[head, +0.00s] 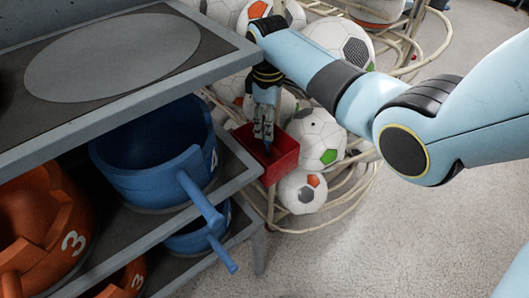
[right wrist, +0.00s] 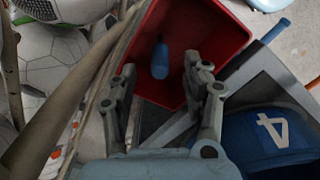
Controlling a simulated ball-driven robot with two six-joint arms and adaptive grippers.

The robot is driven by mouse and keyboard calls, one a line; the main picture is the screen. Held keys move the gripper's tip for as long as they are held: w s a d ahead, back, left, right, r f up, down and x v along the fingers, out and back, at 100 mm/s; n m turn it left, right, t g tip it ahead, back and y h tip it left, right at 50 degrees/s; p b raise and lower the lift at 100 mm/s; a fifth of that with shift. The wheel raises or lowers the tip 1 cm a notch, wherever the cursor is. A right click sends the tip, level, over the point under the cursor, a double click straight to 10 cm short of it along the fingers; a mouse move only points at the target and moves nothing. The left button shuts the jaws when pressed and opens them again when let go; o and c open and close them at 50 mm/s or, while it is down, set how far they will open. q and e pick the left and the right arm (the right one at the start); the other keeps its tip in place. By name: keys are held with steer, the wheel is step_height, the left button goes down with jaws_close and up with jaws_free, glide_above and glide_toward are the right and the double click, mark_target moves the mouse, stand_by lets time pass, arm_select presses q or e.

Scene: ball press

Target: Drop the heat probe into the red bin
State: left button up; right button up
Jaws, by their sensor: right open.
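The red bin (head: 284,166) sits at the shelf's right end, beside the rack of balls. In the right wrist view its red inside (right wrist: 215,30) is below my gripper. The heat probe, a small blue cylinder (right wrist: 160,60), shows within the bin's opening, between and beyond my fingertips. I cannot tell whether it rests on the bin's floor or is still falling. My right gripper (head: 264,128) points down over the bin; in the right wrist view its fingers (right wrist: 163,85) are apart with nothing between them. My left gripper is not in view.
The grey shelf (head: 110,118) holds a blue numbered pot (head: 150,185) with a handle and orange pots (head: 45,225) marked 3. A wire rack (head: 330,220) of soccer balls (head: 316,137) stands behind and right of the bin. Carpet at the right is clear.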

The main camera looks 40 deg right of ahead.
step_height(320, 180, up, 10)
stand_by(0.3)
